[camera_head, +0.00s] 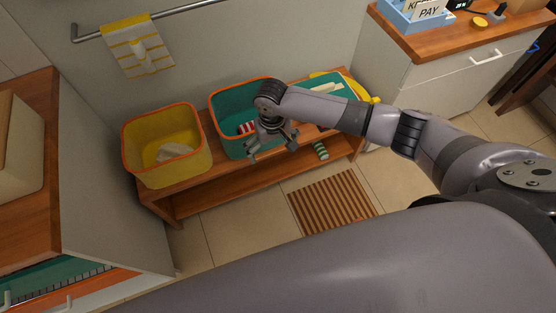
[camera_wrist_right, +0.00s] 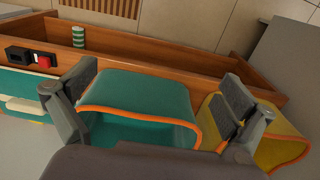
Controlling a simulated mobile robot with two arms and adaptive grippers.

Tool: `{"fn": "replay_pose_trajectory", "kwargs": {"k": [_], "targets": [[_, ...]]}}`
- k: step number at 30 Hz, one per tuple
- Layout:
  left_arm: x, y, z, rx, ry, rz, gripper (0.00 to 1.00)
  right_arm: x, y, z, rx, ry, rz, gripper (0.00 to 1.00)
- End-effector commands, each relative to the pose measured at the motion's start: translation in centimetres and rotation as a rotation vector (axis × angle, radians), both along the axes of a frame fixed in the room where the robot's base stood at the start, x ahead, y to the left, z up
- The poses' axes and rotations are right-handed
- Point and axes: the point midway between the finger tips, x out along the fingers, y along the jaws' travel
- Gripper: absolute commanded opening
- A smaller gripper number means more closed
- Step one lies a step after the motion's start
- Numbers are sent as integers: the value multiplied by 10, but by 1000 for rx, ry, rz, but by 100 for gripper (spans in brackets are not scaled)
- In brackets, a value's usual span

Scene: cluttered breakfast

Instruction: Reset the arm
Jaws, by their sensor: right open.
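My right arm reaches in from the right in the head view. Its gripper (camera_head: 272,147) is over the front of the teal bin (camera_head: 225,101) with the orange rim and holds nothing. In the wrist view the right gripper (camera_wrist_right: 157,95) has its fingers wide apart, with the teal bin (camera_wrist_right: 140,88) between and beyond them. The left gripper does not show.
A wooden bench (camera_head: 195,186) bears the teal bin and a yellow bin (camera_head: 137,170) with pale cloth inside. A red-and-white striped thing (camera_head: 246,128) shows in the teal bin. A green-and-white striped thing (camera_head: 320,150) is right of the gripper. A striped mat (camera_head: 330,203) lies on the floor.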

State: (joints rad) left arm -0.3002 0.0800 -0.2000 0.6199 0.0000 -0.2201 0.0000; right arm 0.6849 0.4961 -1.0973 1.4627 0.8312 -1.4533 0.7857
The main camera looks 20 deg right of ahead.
Motion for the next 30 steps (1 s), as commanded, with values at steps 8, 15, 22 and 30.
{"fn": "replay_pose_trajectory", "kwargs": {"k": [8,15,22,30], "targets": [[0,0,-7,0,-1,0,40,2,0,-1,1,-2,-5,100],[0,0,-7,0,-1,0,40,2,0,-1,1,-1,-4,100],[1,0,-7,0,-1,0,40,2,2,-11,17,-8,-7,100],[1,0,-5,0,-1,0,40,-16,-10,-140,120,-138,-43,100]]}}
